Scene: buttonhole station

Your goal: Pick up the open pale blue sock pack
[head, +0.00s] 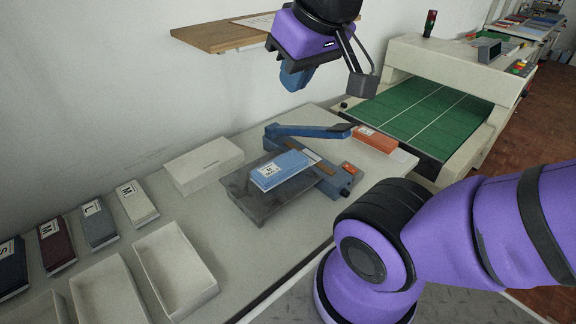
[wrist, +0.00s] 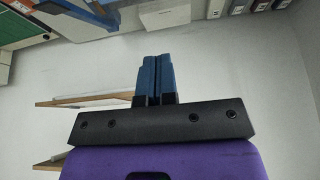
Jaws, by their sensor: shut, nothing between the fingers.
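The pale blue sock pack (head: 281,169) lies flat on a dark grey plate (head: 258,202) on the table, with a white label on its top and a pale flap or strip at its right end. It lies just in front of a blue sealer-like device (head: 340,180) with a raised arm. I cannot tell from here how its open end lies. My gripper (head: 292,84) is above and behind the pack, well apart from it, near the wall shelf. In the wrist view its blue fingers (wrist: 156,60) are together with nothing between them.
An orange pack (head: 374,138) lies right of the device, before a machine with a green belt (head: 425,112). A white box (head: 203,165) stands left of the plate. Several labelled packs and open white trays (head: 173,268) fill the left. A wooden shelf (head: 228,35) juts from the wall near my gripper.

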